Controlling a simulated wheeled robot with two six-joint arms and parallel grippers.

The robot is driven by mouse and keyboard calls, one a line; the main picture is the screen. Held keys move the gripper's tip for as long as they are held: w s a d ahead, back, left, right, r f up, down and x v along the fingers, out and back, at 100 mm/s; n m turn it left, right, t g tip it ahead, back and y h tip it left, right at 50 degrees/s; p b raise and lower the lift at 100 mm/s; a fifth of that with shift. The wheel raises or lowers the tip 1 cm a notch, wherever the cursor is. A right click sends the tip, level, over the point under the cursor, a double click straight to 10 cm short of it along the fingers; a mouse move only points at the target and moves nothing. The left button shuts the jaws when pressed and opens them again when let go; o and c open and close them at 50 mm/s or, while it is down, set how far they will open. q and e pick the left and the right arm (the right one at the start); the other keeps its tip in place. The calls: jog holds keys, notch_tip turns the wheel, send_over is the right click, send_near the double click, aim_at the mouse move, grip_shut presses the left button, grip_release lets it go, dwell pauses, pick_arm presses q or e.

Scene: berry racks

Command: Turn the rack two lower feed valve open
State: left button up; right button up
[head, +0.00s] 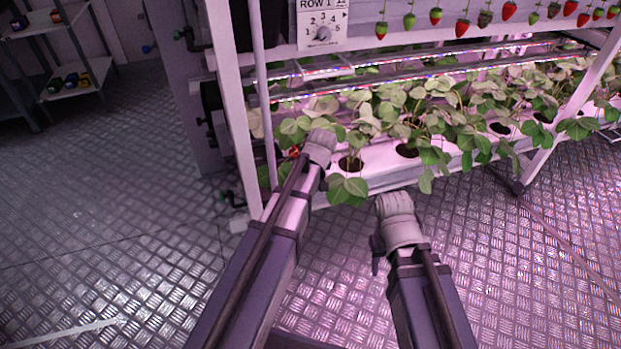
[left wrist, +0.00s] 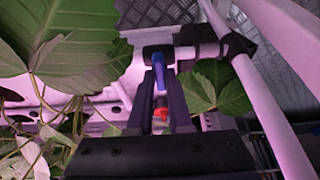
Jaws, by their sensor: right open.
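In the left wrist view a valve with a blue lever (left wrist: 158,62) sits on a dark fitting at the end of a grey pipe. My left gripper (left wrist: 160,78) points at it, with its two dark fingers on either side of the lever's lower part. Whether they touch the lever is unclear. A small red part (left wrist: 160,116) shows between the fingers. In the head view my left arm reaches to the rack's lower left corner, and leaves and the arm hide its fingers. My right gripper (head: 376,258) is open and empty over the floor, partly hidden by its arm.
A planted white trough (head: 380,160) fills the rack's lower level, its leaves hanging around my left wrist. The rack's upright post (head: 238,110) stands left of my left arm. A dial panel (head: 322,24) is above. The metal floor (head: 100,220) at left is clear.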

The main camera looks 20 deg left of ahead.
pick_arm(q)
grip_shut()
dwell(0.3)
jog(key=n, duration=0.2)
jog(key=n+g+y, duration=0.1)
jog(key=n, duration=0.1)
jog(key=shift+w+d, duration=0.15)
jog(key=shift+w, duration=0.1)
jog(key=n+g, duration=0.1)
jog(key=n, duration=0.3)
jog(key=shift+w+n+g+y, duration=0.2)
jog(key=shift+n+g+y, duration=0.1)
jog(key=shift+g, duration=0.1)
jog(key=n+g, duration=0.1)
jog(key=n, duration=0.3)
jog(key=shift+w+n+g, duration=0.2)
jog(key=shift+n+g, duration=0.1)
jog(key=shift+g, duration=0.1)
jog(key=shift+n+g, duration=0.8)
jog(key=shift+n, duration=1.5)
